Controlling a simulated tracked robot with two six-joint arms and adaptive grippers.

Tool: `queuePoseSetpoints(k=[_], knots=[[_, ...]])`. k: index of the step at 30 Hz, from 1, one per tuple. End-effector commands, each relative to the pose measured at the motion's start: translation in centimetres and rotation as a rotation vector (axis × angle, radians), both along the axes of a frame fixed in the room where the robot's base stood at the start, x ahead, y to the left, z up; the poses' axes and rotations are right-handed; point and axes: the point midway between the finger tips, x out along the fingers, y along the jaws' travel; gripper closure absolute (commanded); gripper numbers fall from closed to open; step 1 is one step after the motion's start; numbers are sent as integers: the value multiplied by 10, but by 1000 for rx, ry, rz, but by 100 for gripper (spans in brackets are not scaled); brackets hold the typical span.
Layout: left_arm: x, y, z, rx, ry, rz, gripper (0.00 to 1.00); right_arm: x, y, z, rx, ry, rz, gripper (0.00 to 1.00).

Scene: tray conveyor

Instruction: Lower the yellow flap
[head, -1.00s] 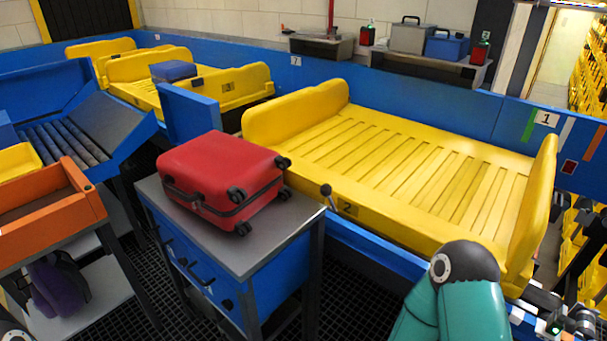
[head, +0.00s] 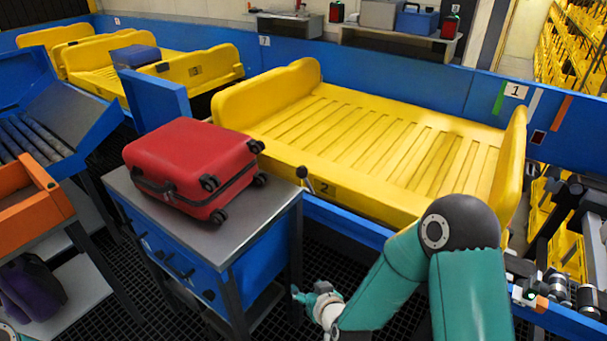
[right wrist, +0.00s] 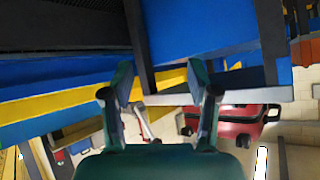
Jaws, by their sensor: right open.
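The yellow tray marked 2 (head: 400,150) has tall end walls and a low yellow front side (head: 270,158), which I take for the flap; its exact position is unclear. A lever with a dark knob (head: 303,173) stands at that front side. My right gripper (head: 304,292) is low in front of the tray, beside the blue cabinet, apart from flap and lever. In the right wrist view its two fingers (right wrist: 158,88) are spread and empty, with a yellow strip (right wrist: 70,106) beyond them.
A red suitcase (head: 192,168) lies on the grey-topped blue cabinet (head: 245,275), close left of my right gripper. An orange bin (head: 28,203) is at far left. Another yellow tray (head: 200,68) holds a blue case (head: 136,56). Dark grating floor lies below.

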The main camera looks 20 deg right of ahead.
Motion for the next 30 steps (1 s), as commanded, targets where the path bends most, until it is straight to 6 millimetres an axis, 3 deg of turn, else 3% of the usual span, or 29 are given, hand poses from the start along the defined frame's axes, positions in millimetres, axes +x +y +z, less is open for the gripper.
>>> queuePoseSetpoints(k=[1, 3, 6, 9, 12, 17, 30], knots=[[0, 0, -2, 0, 0, 0, 60, 24, -6, 38, -41, -142, -24, 40], [0, 0, -3, 0, 0, 0, 60, 47, -15, 86, -99, -314, -63, 40], [0, 0, -4, 0, 0, 0, 60, 62, -26, 141, -159, -492, -115, 40], [0, 0, -4, 0, 0, 0, 60, 68, -32, 172, -194, -588, -149, 40], [0, 0, -1, 0, 0, 0, 60, 75, -35, 183, -205, -619, -163, 40], [0, 0, 6, 0, 0, 0, 60, 95, -37, 184, -205, -618, -163, 40], [0, 0, 33, 0, 0, 0, 60, 181, -47, 183, -204, -617, -161, 40]])
